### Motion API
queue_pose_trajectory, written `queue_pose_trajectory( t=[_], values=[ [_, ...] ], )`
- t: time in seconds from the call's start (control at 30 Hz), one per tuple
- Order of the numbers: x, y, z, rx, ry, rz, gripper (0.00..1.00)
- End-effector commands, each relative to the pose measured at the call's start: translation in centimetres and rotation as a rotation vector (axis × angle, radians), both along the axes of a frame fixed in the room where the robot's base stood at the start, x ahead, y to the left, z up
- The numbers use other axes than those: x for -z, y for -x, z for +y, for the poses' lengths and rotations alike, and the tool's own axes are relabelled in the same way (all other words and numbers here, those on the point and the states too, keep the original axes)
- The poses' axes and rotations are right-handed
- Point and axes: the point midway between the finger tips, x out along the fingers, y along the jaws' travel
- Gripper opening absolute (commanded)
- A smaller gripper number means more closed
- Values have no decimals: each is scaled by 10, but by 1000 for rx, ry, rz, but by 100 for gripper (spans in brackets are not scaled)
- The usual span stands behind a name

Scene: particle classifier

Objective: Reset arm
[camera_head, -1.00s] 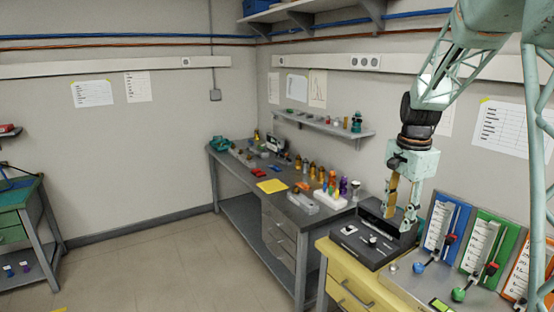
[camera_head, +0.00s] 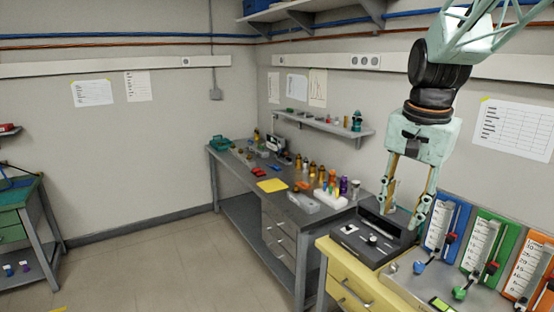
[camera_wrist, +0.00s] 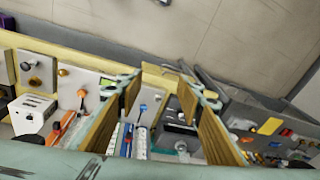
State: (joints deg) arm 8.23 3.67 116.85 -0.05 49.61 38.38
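My gripper (camera_head: 398,212) hangs from my arm on the right side of the head view, fingers pointing down. Its two fingers are spread apart with a clear gap and nothing between them. The fingertips appear in front of or just above the black device (camera_head: 372,238) on the yellow cabinet; the exact height is hard to tell. In the wrist view my gripper (camera_wrist: 165,90) shows two tan finger pads set apart, with the bench and floor visible between them.
The yellow cabinet (camera_head: 346,292) carries blue (camera_head: 446,226), green (camera_head: 489,240) and orange (camera_head: 529,268) slider panels. A grey workbench (camera_head: 237,165) with bottles and a yellow sheet (camera_head: 272,185) stands behind. A wall shelf (camera_head: 325,128) is above it. Floor at left is clear.

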Motion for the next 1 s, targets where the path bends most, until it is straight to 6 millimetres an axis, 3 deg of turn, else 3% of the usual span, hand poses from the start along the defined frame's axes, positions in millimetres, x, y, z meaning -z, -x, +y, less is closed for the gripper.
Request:
queue_pose_trajectory(
  t=[0.43, 1.0],
  values=[
    [-27, 76, 28, -185, 35, -38, 34],
    [-39, 173, 55, -417, 85, -82, 34]
  ],
)
